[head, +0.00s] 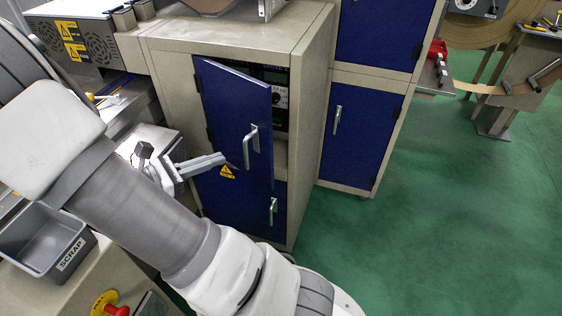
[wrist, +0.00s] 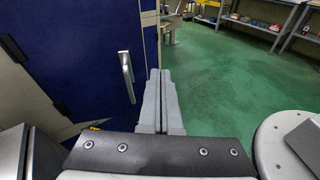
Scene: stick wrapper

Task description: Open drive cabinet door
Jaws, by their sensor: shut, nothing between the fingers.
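The drive cabinet (head: 225,38) is beige with blue doors. Its upper blue door (head: 225,100) stands partly open, hinged at the left, and a panel with a display and knob (head: 279,97) shows in the gap. A silver bar handle (head: 251,147) is on this door near its free edge. My gripper (head: 223,158) is shut and empty in front of the door, left of the handle in the head view. In the wrist view, the fingers (wrist: 161,72) lie together beside the door's free edge, and the handle (wrist: 127,76) is left of them, apart from them.
A lower blue door (head: 240,212) with its own handle is shut below. Another blue-doored cabinet (head: 362,135) stands to the right. A grey scrap bin (head: 45,240) and a red push button (head: 115,309) are at the lower left. The green floor (head: 440,220) to the right is clear.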

